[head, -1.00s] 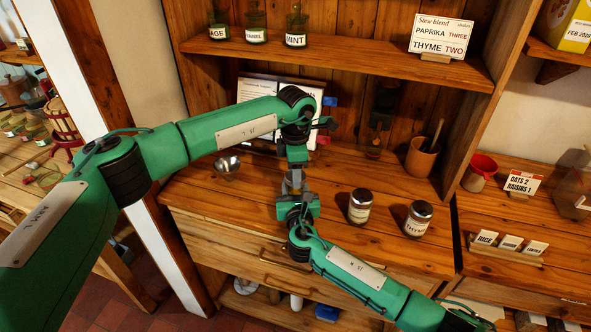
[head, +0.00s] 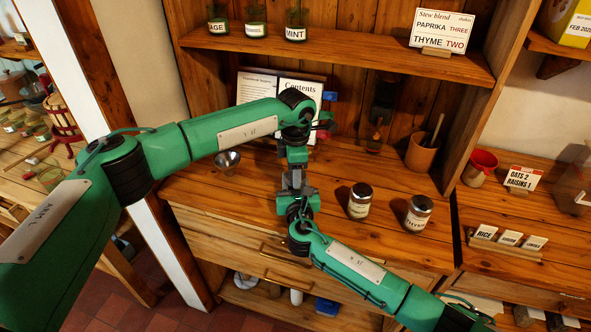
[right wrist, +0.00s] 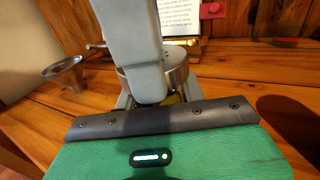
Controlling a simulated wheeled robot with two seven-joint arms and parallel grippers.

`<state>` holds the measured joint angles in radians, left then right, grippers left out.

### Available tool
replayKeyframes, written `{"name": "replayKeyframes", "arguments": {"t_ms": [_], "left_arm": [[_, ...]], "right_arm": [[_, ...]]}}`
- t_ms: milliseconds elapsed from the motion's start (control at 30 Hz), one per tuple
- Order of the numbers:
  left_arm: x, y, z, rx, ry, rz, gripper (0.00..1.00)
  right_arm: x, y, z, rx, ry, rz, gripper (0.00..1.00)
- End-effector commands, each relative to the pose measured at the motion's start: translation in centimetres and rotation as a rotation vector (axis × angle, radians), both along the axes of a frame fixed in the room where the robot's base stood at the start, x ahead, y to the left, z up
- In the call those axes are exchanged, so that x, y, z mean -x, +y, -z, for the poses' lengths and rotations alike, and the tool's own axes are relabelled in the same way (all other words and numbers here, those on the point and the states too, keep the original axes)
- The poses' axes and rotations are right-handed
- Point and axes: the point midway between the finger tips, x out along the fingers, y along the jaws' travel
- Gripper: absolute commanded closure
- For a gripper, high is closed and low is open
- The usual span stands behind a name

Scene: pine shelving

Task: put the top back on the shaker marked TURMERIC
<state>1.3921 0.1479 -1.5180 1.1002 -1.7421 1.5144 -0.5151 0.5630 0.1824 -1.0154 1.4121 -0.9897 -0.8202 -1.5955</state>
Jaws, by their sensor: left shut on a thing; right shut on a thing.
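My left gripper (head: 297,172) reaches down from above, with its grey finger in front of a silver shaker top with holes (right wrist: 178,62) in the right wrist view; it is shut on that top. My right gripper (head: 294,190) is right below it, shut on a shaker (right wrist: 176,98) that is mostly hidden; only a yellowish bit shows under the top. The top is over the shaker, but I cannot tell whether it is seated. No label on the held shaker is readable.
Two capped shakers, one (head: 360,201) and one reading THYME (head: 417,214), stand right of my grippers on the wooden counter (head: 385,240). A metal funnel-like cup (head: 227,161) is to the left. An open book (head: 301,92) and a brown pot (head: 421,153) stand behind.

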Motion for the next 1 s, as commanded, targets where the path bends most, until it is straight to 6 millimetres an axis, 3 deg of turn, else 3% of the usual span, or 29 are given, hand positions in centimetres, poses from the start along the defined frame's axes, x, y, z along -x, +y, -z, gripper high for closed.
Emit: {"name": "replayKeyframes", "arguments": {"t_ms": [600,1000], "left_arm": [[0.1,0.1,1.8,-0.005,0.003,-0.001,0.71],[-0.1,0.3,1.9,-0.006,-0.001,-0.004,0.71]], "right_arm": [[0.1,0.2,-0.1,-0.001,-0.003,-0.003,1.0],[0.0,0.3,-0.5,-0.003,-0.01,-0.005,1.0]]}}
